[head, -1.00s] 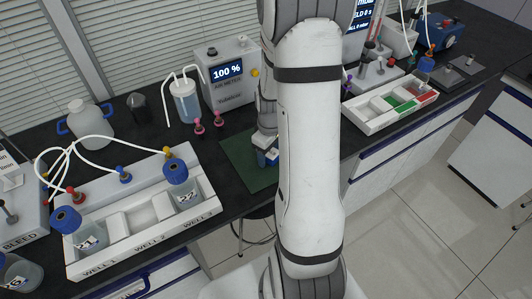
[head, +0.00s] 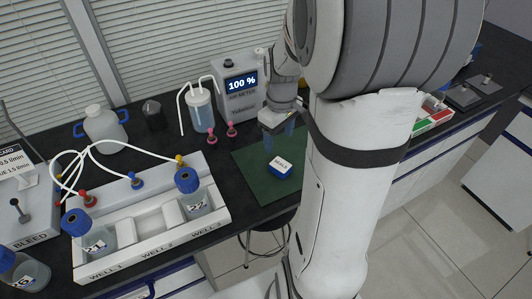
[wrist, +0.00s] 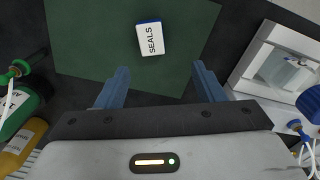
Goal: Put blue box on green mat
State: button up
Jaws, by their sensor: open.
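The blue box (head: 280,170) has a white top that reads "SEALS" and lies on the green mat (head: 258,184). In the wrist view the box (wrist: 150,39) sits inside the edges of the mat (wrist: 90,40), apart from my fingers. My gripper (head: 283,136) is above the mat, behind the box in the head view. In the wrist view my gripper (wrist: 160,85) has its two blue fingers spread wide with nothing between them. My arm covers the right part of the mat in the head view.
A white rack (head: 150,237) with wells and bottles stands left of the mat. The air meter (head: 240,85) and a tubed bottle (head: 201,112) stand behind. A white tray (head: 446,117) with red and green sections is at the right. The bench front edge is close to the mat.

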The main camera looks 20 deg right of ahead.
jog(key=s+a+r+m+t, duration=0.2)
jog(key=s+a+r+m, duration=0.2)
jog(key=s+a+r, duration=0.3)
jog(key=s+a, duration=0.4)
jog(key=a, duration=0.1)
jog(key=shift+s+r+t, duration=0.2)
jog(key=shift+s+t, duration=0.1)
jog(key=shift+s, duration=0.05)
